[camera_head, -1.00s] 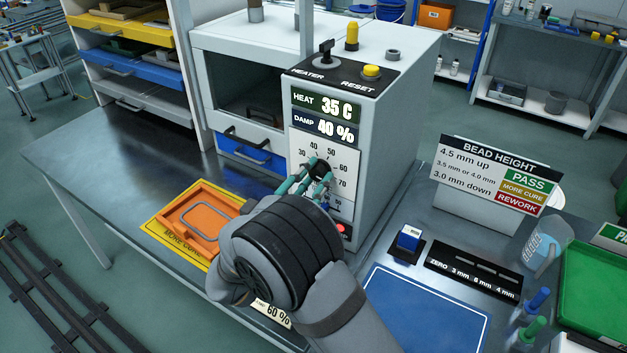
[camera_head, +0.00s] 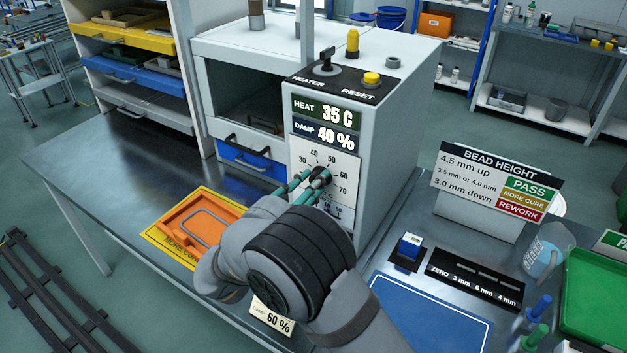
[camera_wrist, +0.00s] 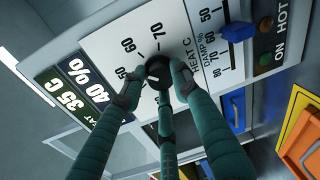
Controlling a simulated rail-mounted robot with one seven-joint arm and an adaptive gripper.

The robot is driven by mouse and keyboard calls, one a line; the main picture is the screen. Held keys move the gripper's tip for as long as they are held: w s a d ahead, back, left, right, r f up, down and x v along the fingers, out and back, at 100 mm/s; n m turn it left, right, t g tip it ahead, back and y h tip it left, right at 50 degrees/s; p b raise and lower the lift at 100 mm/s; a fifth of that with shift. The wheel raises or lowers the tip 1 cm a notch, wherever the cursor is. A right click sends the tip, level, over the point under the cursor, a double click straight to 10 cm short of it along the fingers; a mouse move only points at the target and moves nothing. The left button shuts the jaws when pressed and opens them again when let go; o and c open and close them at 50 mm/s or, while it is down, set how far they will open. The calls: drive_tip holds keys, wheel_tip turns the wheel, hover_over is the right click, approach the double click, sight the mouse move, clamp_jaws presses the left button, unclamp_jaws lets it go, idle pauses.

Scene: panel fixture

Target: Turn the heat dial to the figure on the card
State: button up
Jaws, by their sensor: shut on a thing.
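The heat dial, a black round knob (camera_wrist: 158,72), sits on a white scale plate (camera_head: 331,166) on the front of the grey heater unit. My gripper (camera_head: 312,180) is shut on the knob, with teal fingers around it; in the wrist view the gripper (camera_wrist: 158,84) shows fingertips against its sides. A small pale mark shows on the knob, but its exact reading is unclear. The display (camera_head: 325,123) reads HEAT 35 C and DAMP 40 %. A card (camera_head: 271,316) below my arm shows "60 %"; its upper part is hidden, and no heat figure is readable.
A blue slider knob (camera_wrist: 238,32) stands on the damp scale beside the dial. An orange tray (camera_head: 204,227) lies on the bench left of my wrist. A blue mat (camera_head: 430,320) and a bead height sign (camera_head: 490,182) are at right. The bench's left part is clear.

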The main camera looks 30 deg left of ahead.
drive_tip(key=n, duration=0.1)
drive_tip(key=n+p, duration=0.2)
drive_tip(key=shift+s+a+r+n, duration=0.1)
drive_tip(key=shift+s+a+n, duration=0.05)
drive_tip(key=shift+a+n, duration=0.15)
drive_tip(key=n+p, duration=0.2)
drive_tip(key=n, duration=0.1)
drive_tip(key=shift+h, duration=0.4)
drive_tip(key=shift+d+f+n+h+p, duration=0.1)
drive_tip(key=shift+f+n+h+p, duration=0.15)
drive_tip(key=shift+n+p, duration=0.9)
drive_tip(key=shift+d+f+n+h+p, duration=0.15)
drive_tip(key=shift+n+p, duration=0.55)
drive_tip(key=shift+n, duration=0.85)
drive_tip(key=shift+f, duration=0.15)
drive_tip(key=o, duration=0.9)
drive_tip(key=shift+a, duration=0.1)
drive_tip(key=shift+o, duration=1.1)
drive_tip(key=shift+r, duration=0.2)
